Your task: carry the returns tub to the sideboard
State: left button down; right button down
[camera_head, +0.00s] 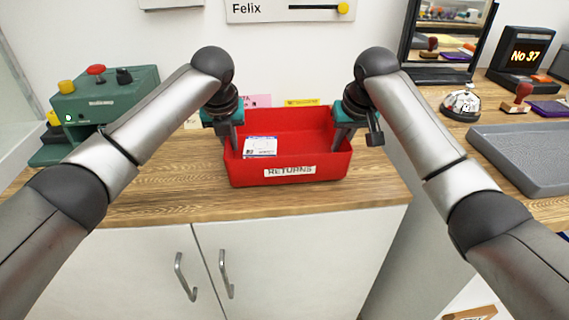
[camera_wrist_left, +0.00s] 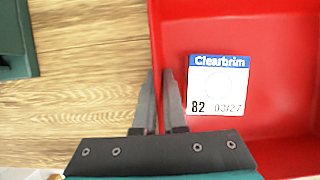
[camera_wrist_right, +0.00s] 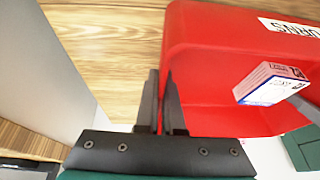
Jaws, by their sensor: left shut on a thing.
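The red returns tub (camera_head: 306,134) stands upright over the wooden top of a white two-door cabinet (camera_head: 205,207), its "RETURNS" label to the front. I cannot tell whether its base touches the wood. My left gripper (camera_head: 234,140) is shut on the tub's left wall, one finger on each side in the left wrist view (camera_wrist_left: 158,75). My right gripper (camera_head: 341,138) is shut on the tub's right wall, its fingers either side in the right wrist view (camera_wrist_right: 161,75). A white and blue "Clearbrim" box (camera_head: 261,147) lies inside the tub.
A green box with a red button (camera_head: 97,100) stands left on the cabinet top. A second counter on the right holds a grey tray (camera_head: 530,155), a bell (camera_head: 461,103), a stamp (camera_head: 518,98) and a "No 37" display (camera_head: 522,57). Bare wood lies left of the tub.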

pick_arm(q)
jog(key=shift+f+b, duration=0.35)
jog(key=shift+f, duration=0.15)
pick_arm(e)
jog(key=shift+a+f, duration=0.1)
jog(key=shift+f, duration=0.3)
pick_arm(q)
jog(key=c, duration=1)
grip_release()
pick_arm(e)
jog(key=c, duration=1)
grip_release()
jog(key=shift+c, duration=0.2)
pick_arm(q)
jog(key=shift+r, duration=0.15)
jog(key=v, duration=1.1)
jog(key=shift+s+r, duration=0.2)
jog(key=shift+r, duration=0.15)
pick_arm(e)
jog(key=shift+s+r, duration=0.2)
jog(key=shift+r, duration=0.25)
jog(key=v, duration=1.1)
pick_arm(q)
jog(key=shift+s, duration=0.1)
